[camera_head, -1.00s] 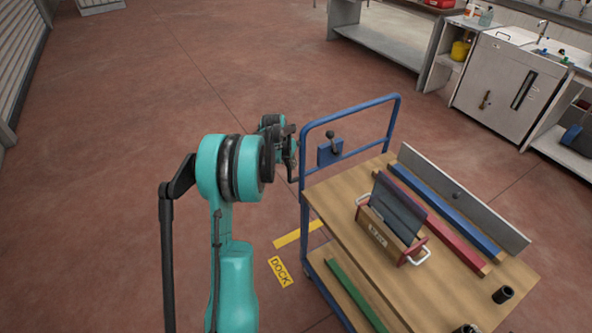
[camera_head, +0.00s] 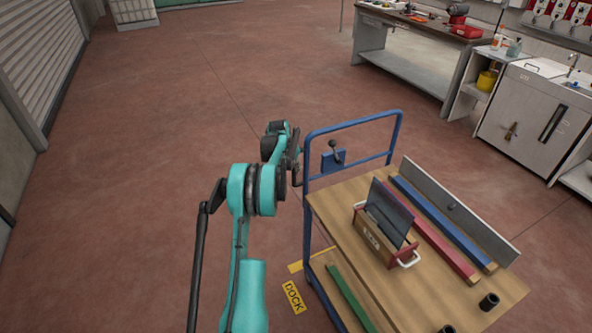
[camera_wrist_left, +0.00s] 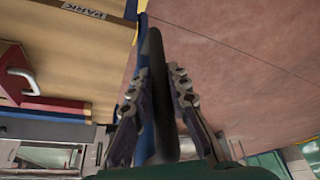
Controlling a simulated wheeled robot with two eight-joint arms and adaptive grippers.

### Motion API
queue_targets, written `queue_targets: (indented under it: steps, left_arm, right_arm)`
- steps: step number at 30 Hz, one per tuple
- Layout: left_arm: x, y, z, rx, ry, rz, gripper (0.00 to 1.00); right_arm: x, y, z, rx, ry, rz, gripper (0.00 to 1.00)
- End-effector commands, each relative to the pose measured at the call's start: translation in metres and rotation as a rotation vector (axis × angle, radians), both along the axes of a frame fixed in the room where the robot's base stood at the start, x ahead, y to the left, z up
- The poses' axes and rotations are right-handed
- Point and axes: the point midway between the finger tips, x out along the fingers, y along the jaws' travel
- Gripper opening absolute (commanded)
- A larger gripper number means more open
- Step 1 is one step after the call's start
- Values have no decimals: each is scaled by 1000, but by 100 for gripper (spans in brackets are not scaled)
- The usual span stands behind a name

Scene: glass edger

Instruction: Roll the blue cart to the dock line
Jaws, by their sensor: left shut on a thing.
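The blue cart (camera_head: 398,150) stands at the right of centre in the head view, with a wooden top and a blue tube handle frame at its far end. My left gripper (camera_head: 293,165) is at the left upright of that frame. In the left wrist view my left gripper (camera_wrist_left: 158,95) is shut on a dark upright grip (camera_wrist_left: 154,60) beside the cart's blue post. The yellow dock line (camera_head: 295,267) and the DOCK label (camera_head: 293,297) lie on the floor at the cart's left side; the cart hides part of the line. My right gripper is not in view.
On the cart top are a wooden box (camera_head: 376,240) with dark panels, a red bar (camera_head: 442,246), a blue bar (camera_head: 440,220) and a grey plate (camera_head: 462,212). A workbench (camera_head: 425,75) and sink cabinet (camera_head: 525,120) stand beyond. The floor to the left is clear.

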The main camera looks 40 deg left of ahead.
Motion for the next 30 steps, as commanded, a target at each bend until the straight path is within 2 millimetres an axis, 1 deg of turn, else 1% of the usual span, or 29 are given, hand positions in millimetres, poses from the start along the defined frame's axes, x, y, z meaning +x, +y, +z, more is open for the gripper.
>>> queue_targets:
  steps: [15, 16, 17, 18, 26, 30]
  left_arm:
    - [1, 3, 0, 0, 2, 0, 0]
    - [1, 3, 0, 0, 2, 0, 24]
    - [1, 3, 0, 0, 2, 0, 32]
    - [1, 3, 0, 0, 1, 0, 38]
    - [1, 3, 0, -1, 1, 0, 38]
    - [-2, 2, 8, -1, 1, 0, 38]
  right_arm:
    - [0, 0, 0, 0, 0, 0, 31]
    - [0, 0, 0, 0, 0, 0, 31]
    - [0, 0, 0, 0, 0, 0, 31]
    - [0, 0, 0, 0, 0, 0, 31]
    - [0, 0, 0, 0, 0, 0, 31]
    - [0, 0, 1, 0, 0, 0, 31]
